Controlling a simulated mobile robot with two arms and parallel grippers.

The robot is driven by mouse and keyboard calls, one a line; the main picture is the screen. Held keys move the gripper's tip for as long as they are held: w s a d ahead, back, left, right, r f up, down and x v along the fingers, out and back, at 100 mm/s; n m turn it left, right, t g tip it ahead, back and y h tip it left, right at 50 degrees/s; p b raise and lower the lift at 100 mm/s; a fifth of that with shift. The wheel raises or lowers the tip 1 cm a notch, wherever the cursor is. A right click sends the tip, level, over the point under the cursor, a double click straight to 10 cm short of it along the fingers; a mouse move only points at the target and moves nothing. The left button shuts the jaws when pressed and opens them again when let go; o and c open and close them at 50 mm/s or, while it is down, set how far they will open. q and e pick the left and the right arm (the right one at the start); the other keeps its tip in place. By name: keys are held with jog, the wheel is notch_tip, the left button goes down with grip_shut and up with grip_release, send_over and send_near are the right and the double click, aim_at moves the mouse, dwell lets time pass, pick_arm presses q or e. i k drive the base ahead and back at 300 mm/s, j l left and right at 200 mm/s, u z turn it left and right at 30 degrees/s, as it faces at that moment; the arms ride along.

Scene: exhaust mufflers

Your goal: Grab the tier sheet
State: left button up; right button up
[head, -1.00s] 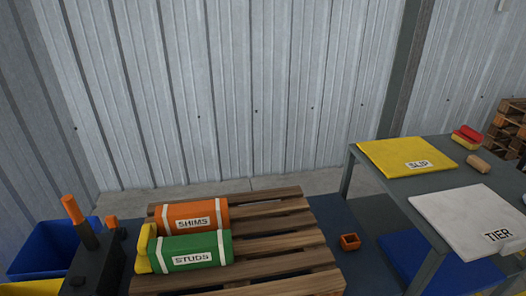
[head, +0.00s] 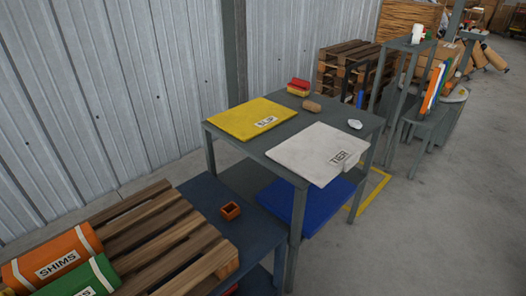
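The tier sheet (head: 318,152) is a flat white sheet with a "TIER" label. It lies on the right front part of a grey table (head: 284,132), and its front edge reaches the table's front edge. A yellow sheet labelled "SLIP" (head: 252,118) lies on the same table to its left. Neither of my grippers shows in the head view.
A wooden pallet (head: 150,240) with an orange "SHIMS" roll (head: 50,257) and a green "STUDS" roll (head: 82,281) is at lower left. A white object (head: 354,124) lies behind the tier sheet. Open floor is at right.

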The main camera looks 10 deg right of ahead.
aim_at(320, 152)
jog(key=i+l, duration=0.1)
jog(key=l, duration=0.25)
jog(key=i+l+u, duration=0.15)
jog(key=l, duration=0.6)
jog(key=i+l+u, duration=0.15)
jog(key=l, duration=0.2)
